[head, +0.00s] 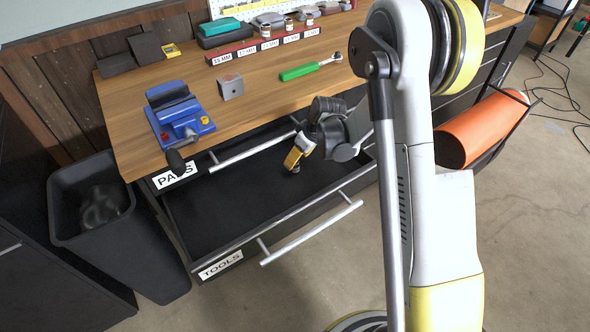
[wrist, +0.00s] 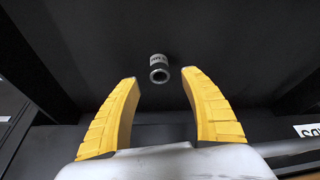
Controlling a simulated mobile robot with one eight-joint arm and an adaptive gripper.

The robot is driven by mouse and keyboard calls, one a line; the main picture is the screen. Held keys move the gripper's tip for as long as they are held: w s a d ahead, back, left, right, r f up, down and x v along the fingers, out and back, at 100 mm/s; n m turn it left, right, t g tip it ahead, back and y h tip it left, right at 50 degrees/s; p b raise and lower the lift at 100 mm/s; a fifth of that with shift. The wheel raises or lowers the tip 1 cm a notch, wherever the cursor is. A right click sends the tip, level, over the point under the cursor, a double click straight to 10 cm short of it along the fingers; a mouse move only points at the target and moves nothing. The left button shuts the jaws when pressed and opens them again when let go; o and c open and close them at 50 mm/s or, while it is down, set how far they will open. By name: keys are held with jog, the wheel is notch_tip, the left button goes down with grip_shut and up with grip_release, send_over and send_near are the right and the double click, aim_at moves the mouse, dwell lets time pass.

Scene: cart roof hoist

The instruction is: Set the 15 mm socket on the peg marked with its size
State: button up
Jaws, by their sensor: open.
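A small silver socket (wrist: 159,70) with a white size label lies on the dark floor of the open TOOLS drawer (head: 230,222). I cannot read the label's number. In the wrist view the socket is just beyond and between the yellow fingertips of my gripper (wrist: 160,88), which is open and empty. In the head view my gripper (head: 297,158) reaches down into the drawer, and I cannot make out the socket there.
A blue vise (head: 180,118), a grey block (head: 230,87) and a green-handled ratchet (head: 300,71) are on the bench (head: 135,93). The upper PARTS drawer's handle (head: 252,152) is beside my arm. A bin (head: 115,235) stands at left, an orange roll (head: 482,130) at right.

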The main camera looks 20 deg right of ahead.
aim_at(295, 167)
jog(key=b+x, duration=0.1)
jog(key=x, duration=0.2)
jog(key=shift+w+f, duration=0.1)
jog(key=shift+f, duration=0.1)
jog(key=shift+r, duration=0.1)
grip_shut()
